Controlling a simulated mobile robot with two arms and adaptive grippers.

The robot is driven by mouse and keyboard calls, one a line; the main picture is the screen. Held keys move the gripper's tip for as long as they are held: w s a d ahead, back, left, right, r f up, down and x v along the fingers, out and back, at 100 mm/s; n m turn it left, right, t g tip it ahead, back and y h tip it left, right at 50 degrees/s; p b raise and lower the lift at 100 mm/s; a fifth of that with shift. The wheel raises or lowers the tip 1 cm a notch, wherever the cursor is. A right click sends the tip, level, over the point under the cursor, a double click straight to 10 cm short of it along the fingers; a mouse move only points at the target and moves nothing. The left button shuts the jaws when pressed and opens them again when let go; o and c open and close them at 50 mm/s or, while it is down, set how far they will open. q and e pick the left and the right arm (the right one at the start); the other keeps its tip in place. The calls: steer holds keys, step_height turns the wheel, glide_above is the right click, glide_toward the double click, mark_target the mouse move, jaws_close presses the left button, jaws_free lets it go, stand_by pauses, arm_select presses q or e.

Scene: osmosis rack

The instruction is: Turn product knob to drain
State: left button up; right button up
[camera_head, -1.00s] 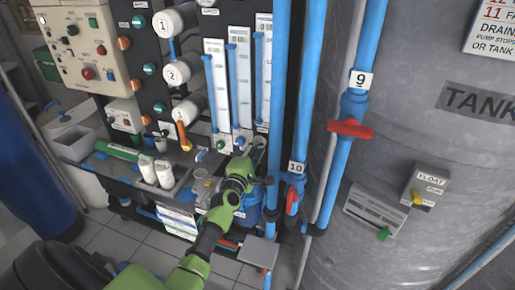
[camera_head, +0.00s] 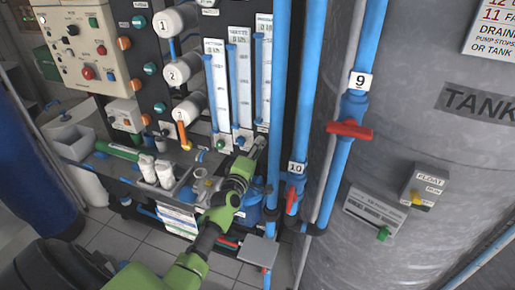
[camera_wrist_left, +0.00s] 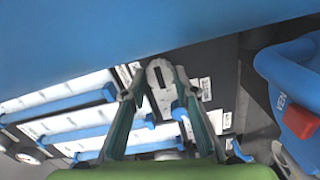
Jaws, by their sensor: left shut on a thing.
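My left gripper (camera_head: 259,143) is at the lower right of the flow-meter panel, below the rightmost meter tube. Its fingers are shut on a grey knob (camera_wrist_left: 160,84), which I take to be the product knob. In the left wrist view, the gripper (camera_wrist_left: 158,76) has one finger on each side of this knob, which has a dark slot. In the head view the gripper hides the knob, and its label and exact setting cannot be read. My right gripper is not in view.
Blue pipes (camera_head: 279,100) rise close to the right of my gripper. A red-handled valve (camera_head: 350,131) is on the pipe labelled 9, and another red handle (camera_head: 291,197) is below label 10. The grey tank (camera_head: 440,150) fills the right side. White bottles (camera_head: 165,173) stand left of my arm.

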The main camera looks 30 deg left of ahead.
arm_select(q)
steer(key=o, duration=1.1)
steer(key=v, duration=1.2)
steer(key=shift+f, duration=0.1)
